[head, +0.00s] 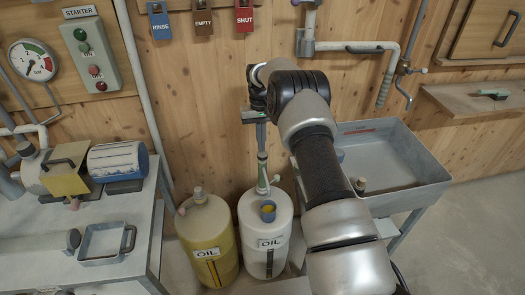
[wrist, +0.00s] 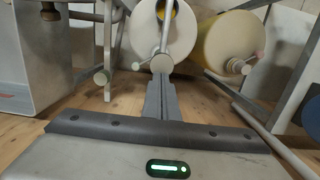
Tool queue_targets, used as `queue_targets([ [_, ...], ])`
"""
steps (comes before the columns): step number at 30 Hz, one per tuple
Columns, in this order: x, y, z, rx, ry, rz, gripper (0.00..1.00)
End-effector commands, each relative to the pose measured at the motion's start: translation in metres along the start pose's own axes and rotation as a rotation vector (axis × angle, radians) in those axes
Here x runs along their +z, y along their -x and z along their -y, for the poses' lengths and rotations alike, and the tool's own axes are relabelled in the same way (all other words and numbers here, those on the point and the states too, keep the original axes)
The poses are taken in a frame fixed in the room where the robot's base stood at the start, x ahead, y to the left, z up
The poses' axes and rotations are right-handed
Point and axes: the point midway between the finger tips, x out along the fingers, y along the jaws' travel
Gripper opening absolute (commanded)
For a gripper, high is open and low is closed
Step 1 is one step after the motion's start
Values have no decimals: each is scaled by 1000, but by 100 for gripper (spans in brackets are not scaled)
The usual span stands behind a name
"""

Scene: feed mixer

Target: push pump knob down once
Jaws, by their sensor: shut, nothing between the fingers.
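The pump's pale round knob (head: 262,156) sits on an upright rod. My gripper (head: 261,146) is shut and empty and points down, with its tips right over this knob. In the wrist view the knob (wrist: 162,64) shows at the tips of the shut fingers (wrist: 161,77), which partly hide it. I cannot tell whether they touch. The white drum (wrist: 148,38) lies beyond it in that view.
A yellow OIL drum (head: 208,235) with its own knob (head: 199,191) stands close on the left. A grey sink (head: 415,170) is on the right, a workbench (head: 150,215) on the left.

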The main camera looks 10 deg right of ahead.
Motion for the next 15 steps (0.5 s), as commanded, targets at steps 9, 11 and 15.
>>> queue_targets([
  [9,-9,4,0,0,1,0,0],
  [11,-9,4,0,0,1,0,0],
  [15,-10,8,0,0,1,-1,0],
])
